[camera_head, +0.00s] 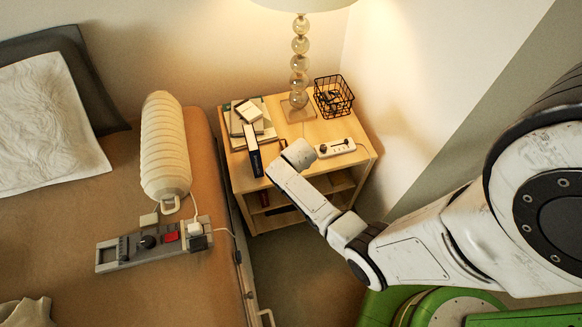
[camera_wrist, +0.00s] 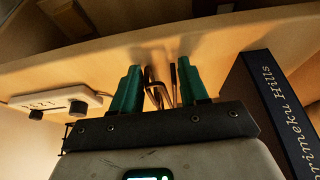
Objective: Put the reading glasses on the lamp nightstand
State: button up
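The lamp nightstand (camera_head: 237,172) is a light wooden unit with open shelves, in the middle of the head view. My gripper (camera_head: 290,148) is low over the front part of its top, right of an upright dark book. In the wrist view my gripper's green fingertips (camera_wrist: 160,88) stand apart close to the wooden surface. Thin dark wire parts, apparently the reading glasses (camera_wrist: 151,88), show between the fingers with small gaps on both sides. Their lower part is hidden by the gripper. In the head view only a small dark reddish bit (camera_head: 283,144) shows beside the gripper.
The lamp (camera_head: 299,75), a black wire basket (camera_head: 334,97), a white power strip (camera_head: 335,148), stacked books (camera_head: 249,118) and the dark book (camera_head: 252,150) crowd the nightstand top. The bed (camera_head: 60,225) with a grey control panel (camera_head: 155,243) is at left. The wall is at right.

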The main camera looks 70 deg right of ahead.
jog(key=o, duration=0.4)
jog(key=shift+c, duration=0.2)
jog(key=p+v, duration=0.2)
jog(key=v, duration=1)
jog(key=s+a+r+n+g+y, duration=0.1)
jog(key=s+a+r+n, duration=0.3)
jog(key=a, duration=0.5)
jog(key=s+a+r+n+y, duration=0.2)
jog(key=s+a+r+n, duration=0.3)
jog(key=a, duration=0.4)
jog(key=shift+s+r+g, duration=0.4)
jog(key=shift+s, duration=0.2)
